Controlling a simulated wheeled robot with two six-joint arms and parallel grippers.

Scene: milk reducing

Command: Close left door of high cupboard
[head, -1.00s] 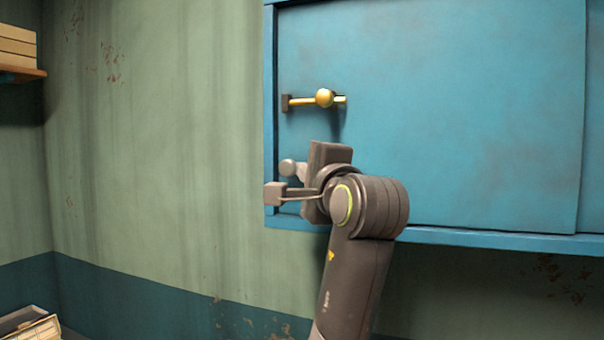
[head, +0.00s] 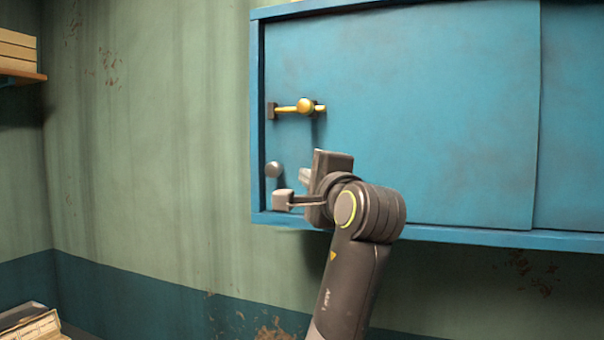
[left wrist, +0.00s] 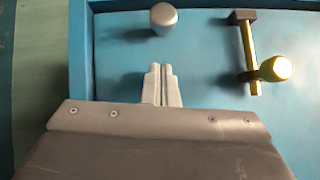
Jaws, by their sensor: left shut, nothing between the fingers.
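The blue left door (head: 420,110) of the high cupboard looks flush inside its frame, with no visible gap at its left edge. A grey round knob (head: 274,169) is low on its left side; it also shows in the left wrist view (left wrist: 163,18). A brass latch with a round knob (head: 305,105) is above it, and it shows at the right in the left wrist view (left wrist: 274,68). My left gripper (head: 303,177) is shut and empty, right of the grey knob and apart from it. Its closed fingers (left wrist: 161,72) point toward the door. My right gripper is out of view.
The cupboard frame's bottom ledge (head: 470,237) runs below the door. A shelf (head: 22,77) with boxes is at the far left. A crate (head: 30,325) is at the lower left. The green wall (head: 150,150) left of the cupboard is clear.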

